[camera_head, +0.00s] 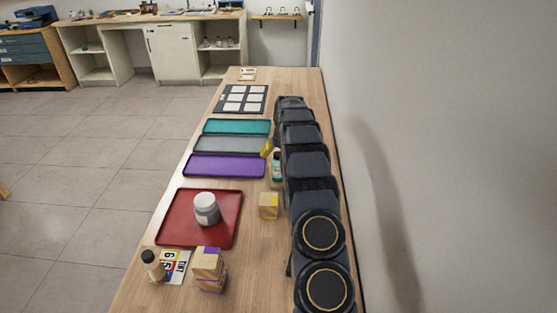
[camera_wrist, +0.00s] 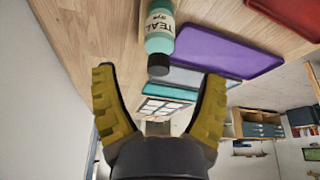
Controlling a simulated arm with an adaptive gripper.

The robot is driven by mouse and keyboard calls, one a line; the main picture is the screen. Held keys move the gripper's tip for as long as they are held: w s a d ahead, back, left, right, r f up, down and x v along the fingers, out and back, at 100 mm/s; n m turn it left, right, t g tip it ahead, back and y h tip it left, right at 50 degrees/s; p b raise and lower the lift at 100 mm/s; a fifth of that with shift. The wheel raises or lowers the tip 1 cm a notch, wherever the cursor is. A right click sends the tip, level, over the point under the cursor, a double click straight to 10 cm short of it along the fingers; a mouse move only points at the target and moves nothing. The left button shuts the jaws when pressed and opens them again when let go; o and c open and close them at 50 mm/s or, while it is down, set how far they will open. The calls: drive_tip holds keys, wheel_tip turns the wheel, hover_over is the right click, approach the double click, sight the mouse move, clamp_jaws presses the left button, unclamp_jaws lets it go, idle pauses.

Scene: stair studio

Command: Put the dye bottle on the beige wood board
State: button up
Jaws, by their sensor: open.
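The dye bottle (camera_head: 277,171) stands on the light wood tabletop, right of the purple tray and close beside my arm. In the wrist view the bottle (camera_wrist: 160,30) has a pale teal body, a black cap and a label reading TEAL dye. My gripper (camera_wrist: 158,74) has its two yellow fingers spread wide, with nothing held. The bottle shows beyond the gap between the fingertips, apart from both. In the head view one yellow finger (camera_head: 266,148) shows just behind the bottle; my arm hides the rest. I cannot make out a beige wood board separate from the wood tabletop (camera_head: 255,250).
Purple (camera_head: 224,165), grey (camera_head: 215,145) and teal (camera_head: 236,127) trays lie left of the bottle. A wooden block (camera_head: 268,206) sits nearer. A red tray (camera_head: 180,235) holds a grey jar (camera_head: 206,209). Another bottle (camera_head: 152,267) and stacked blocks (camera_head: 208,270) stand at the front. A wall runs right.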

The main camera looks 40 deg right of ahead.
drive_tip(key=shift+v, duration=1.55)
drive_tip(key=shift+a, duration=0.1)
drive_tip(key=s+a+r+n+g+y, duration=0.1)
drive_tip(key=s+a+r, duration=0.25)
drive_tip(key=a, duration=0.45)
drive_tip(key=s+a+r+n, duration=0.1)
drive_tip(key=s+a+r, duration=0.2)
drive_tip(key=a+r, duration=0.35)
drive_tip(key=s+a+r+n+g+y, duration=0.1)
drive_tip(key=s+a+r, duration=0.15)
drive_tip(key=a, duration=0.65)
drive_tip(key=s+a+n+g, duration=0.1)
drive_tip(key=s+a, duration=0.4)
drive_tip(key=s, duration=0.4)
drive_tip(key=s+a+r+n+g, duration=0.1)
drive_tip(key=s+a, duration=0.4)
drive_tip(key=s, duration=0.5)
drive_tip(key=s+a+n+g, duration=0.1)
drive_tip(key=s+a, duration=0.4)
drive_tip(key=s, duration=0.5)
drive_tip(key=shift+a+r+g, duration=0.2)
drive_tip(key=shift+a+g, duration=0.05)
drive_tip(key=shift+g, duration=0.05)
drive_tip(key=shift+s, duration=0.1)
